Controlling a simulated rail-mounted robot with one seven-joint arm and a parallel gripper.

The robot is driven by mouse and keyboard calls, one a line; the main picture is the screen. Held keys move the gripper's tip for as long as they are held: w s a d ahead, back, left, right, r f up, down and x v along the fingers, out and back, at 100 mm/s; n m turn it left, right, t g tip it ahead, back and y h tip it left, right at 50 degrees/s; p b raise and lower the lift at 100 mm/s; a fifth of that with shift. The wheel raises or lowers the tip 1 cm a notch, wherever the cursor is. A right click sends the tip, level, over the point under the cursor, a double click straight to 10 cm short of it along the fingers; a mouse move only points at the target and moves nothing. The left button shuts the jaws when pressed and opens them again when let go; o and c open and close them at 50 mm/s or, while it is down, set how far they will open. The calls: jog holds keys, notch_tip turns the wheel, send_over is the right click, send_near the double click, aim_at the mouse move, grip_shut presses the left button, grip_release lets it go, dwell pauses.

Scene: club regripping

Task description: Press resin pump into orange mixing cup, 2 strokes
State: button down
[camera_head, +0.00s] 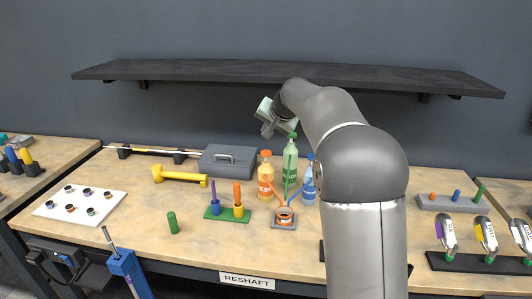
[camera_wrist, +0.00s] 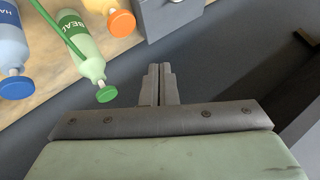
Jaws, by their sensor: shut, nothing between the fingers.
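The orange mixing cup (camera_head: 284,212) stands on a small grey base in front of three pump bottles. The orange bottle (camera_head: 265,182) is behind it on the left, its orange pump head (camera_wrist: 122,23) up. Its label is unreadable. The green bottle (camera_head: 290,165) is in the middle, and its label starts "BEAD" in the wrist view. The blue bottle (camera_head: 309,187) is on the right, its label starting "HA". Coloured spouts run toward the cup. My gripper (camera_head: 268,131) is shut and empty, above the bottles; its closed fingers (camera_wrist: 159,68) are apart from every pump.
A grey toolbox (camera_head: 228,162) stands left of the orange bottle. A green stand (camera_head: 228,214) with purple and orange tools is left of the cup. A yellow hammer (camera_head: 180,175) lies farther left. A dark shelf (camera_head: 200,72) runs above the bench, close to my arm.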

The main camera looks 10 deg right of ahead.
aim_at(267, 154)
notch_tip(267, 154, up, 4)
jog(key=p, duration=0.9)
jog(key=shift+f, duration=0.2)
notch_tip(267, 154, down, 9)
jog(key=b, duration=0.6)
jog(key=shift+r, duration=0.15)
jog(key=shift+b, duration=0.3)
dwell(1.1)
jog(key=shift+f+b, duration=0.3)
jog(key=shift+f, duration=0.1)
